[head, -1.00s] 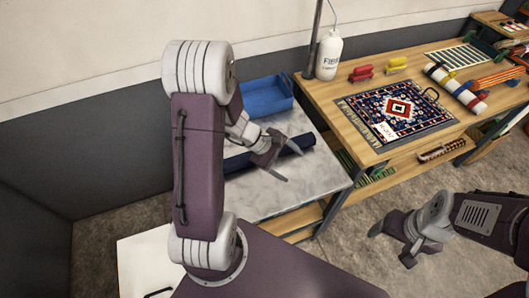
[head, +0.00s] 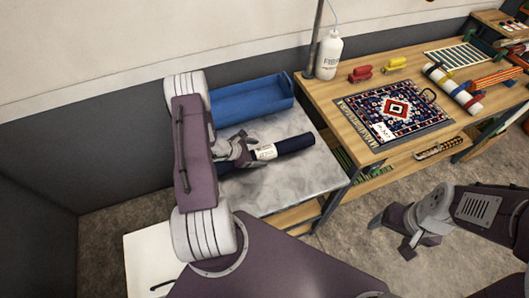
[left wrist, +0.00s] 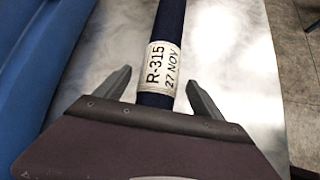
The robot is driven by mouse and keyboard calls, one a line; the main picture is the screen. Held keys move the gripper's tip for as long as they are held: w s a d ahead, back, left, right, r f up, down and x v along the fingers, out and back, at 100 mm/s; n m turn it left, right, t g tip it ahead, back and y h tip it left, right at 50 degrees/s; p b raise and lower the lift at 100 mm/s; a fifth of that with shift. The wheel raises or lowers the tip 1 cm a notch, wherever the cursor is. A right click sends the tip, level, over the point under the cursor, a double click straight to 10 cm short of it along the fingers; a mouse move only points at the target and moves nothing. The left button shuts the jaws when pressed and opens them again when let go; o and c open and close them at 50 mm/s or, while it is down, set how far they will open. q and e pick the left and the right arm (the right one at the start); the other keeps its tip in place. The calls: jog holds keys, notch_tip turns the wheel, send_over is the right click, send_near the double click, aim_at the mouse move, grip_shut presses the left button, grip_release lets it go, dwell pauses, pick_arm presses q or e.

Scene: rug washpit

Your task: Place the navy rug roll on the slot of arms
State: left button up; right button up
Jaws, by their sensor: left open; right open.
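The navy rug roll (head: 292,145) lies on the grey marbled table top (head: 310,178) in the head view. Its white label reads R-315, 27 NOV in the left wrist view (left wrist: 163,66). My left gripper (head: 246,150) is open at the roll, near the label. In the left wrist view the fingers of my left gripper (left wrist: 158,84) stand on either side of the roll, with gaps visible. My right gripper (head: 392,235) is open and empty, over the floor at right. I cannot make out a slot of arms in these views.
A blue bin (head: 255,102) stands behind the roll against the wall. A wooden bench (head: 355,130) at right carries a patterned rug (head: 420,118), a white bottle (head: 328,57), brushes and a striped roll (head: 452,90). The marbled top is otherwise clear around the roll.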

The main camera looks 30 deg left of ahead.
aim_at(260, 152)
pick_arm(q)
jog(key=x, duration=0.3)
jog(key=shift+w, duration=0.15)
jog(key=c, duration=1.1)
grip_shut()
jog(key=shift+r, duration=0.1)
